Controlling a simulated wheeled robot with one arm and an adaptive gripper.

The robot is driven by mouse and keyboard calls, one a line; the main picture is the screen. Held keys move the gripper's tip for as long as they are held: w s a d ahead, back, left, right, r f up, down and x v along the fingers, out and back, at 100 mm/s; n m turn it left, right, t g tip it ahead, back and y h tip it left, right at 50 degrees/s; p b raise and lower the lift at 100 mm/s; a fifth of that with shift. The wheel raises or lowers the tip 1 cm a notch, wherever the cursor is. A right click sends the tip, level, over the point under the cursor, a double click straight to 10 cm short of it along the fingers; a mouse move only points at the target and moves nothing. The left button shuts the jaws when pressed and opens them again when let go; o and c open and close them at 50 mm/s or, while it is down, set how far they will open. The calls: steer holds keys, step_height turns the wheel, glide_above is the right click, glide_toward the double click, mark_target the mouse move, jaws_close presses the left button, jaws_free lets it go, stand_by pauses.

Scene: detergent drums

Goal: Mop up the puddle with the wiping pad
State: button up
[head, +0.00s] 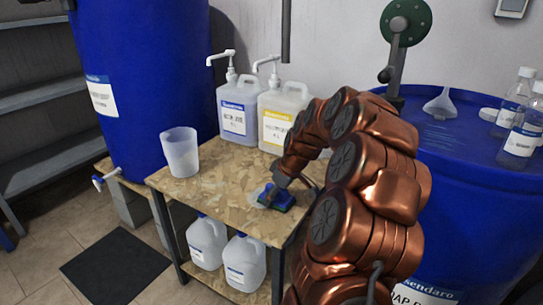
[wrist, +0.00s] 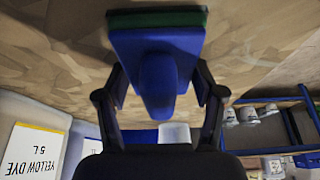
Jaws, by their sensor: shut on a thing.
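The wiping pad (head: 284,202), blue on top with a green underside, is on the chipboard table top (head: 215,185) near its front right. My gripper (head: 276,188) is shut on its blue handle. In the wrist view the wiping pad (wrist: 155,45) lies between the two black fingers of my gripper (wrist: 160,85), its green face against the board. A pale, wet-looking patch, the puddle (head: 256,196), shows just left of the pad. The pad and gripper hide part of it, so its full extent cannot be told.
A translucent beaker (head: 180,153) stands on the table's left. Two pump canisters (head: 238,115) (head: 283,118) stand at the back. Large blue drums (head: 145,85) (head: 465,190) flank the table; the right one carries bottles and a funnel (head: 440,104). Jugs (head: 207,242) sit on the lower shelf.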

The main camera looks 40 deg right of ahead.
mark_target(250, 212)
steer(key=a, duration=0.8)
steer(key=shift+s, duration=0.1)
steer(key=shift+a+r, duration=0.2)
steer(key=shift+r, duration=0.05)
step_height(250, 212, up, 8)
steer(key=p, duration=0.2)
steer(key=shift+p, duration=0.35)
steer(key=shift+f, duration=0.1)
